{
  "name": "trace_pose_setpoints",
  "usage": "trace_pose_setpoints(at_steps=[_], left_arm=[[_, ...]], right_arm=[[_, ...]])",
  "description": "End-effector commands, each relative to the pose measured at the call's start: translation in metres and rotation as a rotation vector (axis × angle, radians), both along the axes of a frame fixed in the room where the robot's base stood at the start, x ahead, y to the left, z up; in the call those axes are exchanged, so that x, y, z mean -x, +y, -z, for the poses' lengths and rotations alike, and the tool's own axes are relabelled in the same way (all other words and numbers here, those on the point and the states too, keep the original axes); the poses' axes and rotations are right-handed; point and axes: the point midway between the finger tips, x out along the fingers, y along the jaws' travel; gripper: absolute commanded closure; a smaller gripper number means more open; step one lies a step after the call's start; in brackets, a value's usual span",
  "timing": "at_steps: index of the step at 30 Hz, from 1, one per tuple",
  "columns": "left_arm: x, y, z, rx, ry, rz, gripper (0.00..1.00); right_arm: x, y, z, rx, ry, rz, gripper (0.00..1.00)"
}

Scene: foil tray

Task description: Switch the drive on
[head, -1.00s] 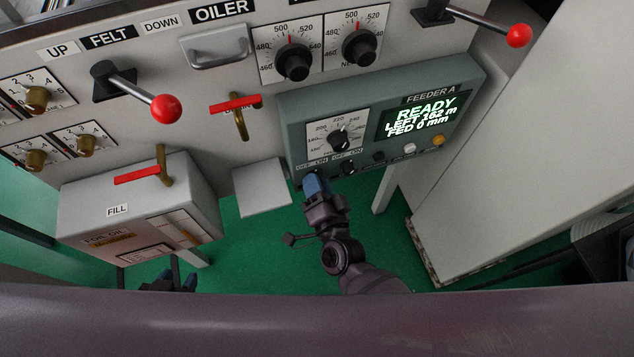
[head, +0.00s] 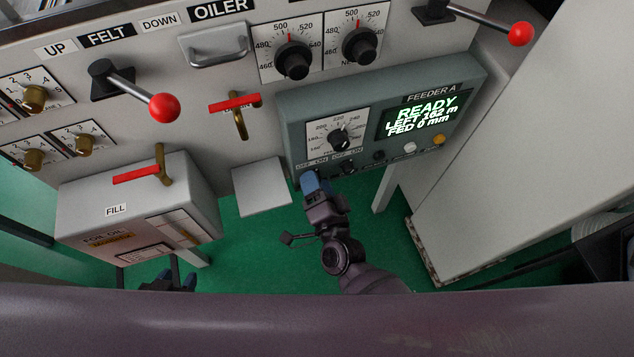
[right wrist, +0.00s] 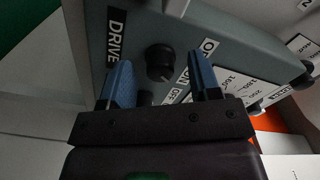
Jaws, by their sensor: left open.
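The grey Feeder A box (head: 293,110) has a lit screen (head: 415,117) reading READY, LEFT 162 m, FED 0 mm. OFF and ON labels run along its lower edge. A small black knob (head: 347,167) shows there. My right gripper (head: 312,180) is at the box's lower left corner and hides part of it. In the right wrist view its fingers (right wrist: 160,80) are apart, with a black knob (right wrist: 160,61) beyond the gap and a DRIVE label (right wrist: 117,35) to the left. A second dark knob (right wrist: 145,98) is partly hidden. Contact cannot be told. My left gripper (head: 168,284) is low, partly hidden.
Above the box are two dials (head: 293,60). A red-handled valve (head: 235,104) and a red-ball lever (head: 163,107) are to the left. The oil box (head: 140,205) juts out at lower left, and a pale plate (head: 262,187) beside my right gripper. Green floor is clear below.

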Motion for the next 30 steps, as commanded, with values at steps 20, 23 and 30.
trace_pose_setpoints(at_steps=[20,23,30], left_arm=[[-0.004,-0.001,-0.009,0.002,-0.018,0.002,0.57],[-0.004,-0.001,-0.01,0.002,-0.019,0.002,0.57],[-0.003,-0.001,-0.01,0.002,-0.016,0.001,0.57]], right_arm=[[0.054,-0.018,-0.001,0.002,-0.001,0.0,0.43],[0.07,-0.023,-0.001,0.003,-0.001,0.0,0.43],[0.097,-0.032,0.0,0.001,0.0,0.0,0.43]])
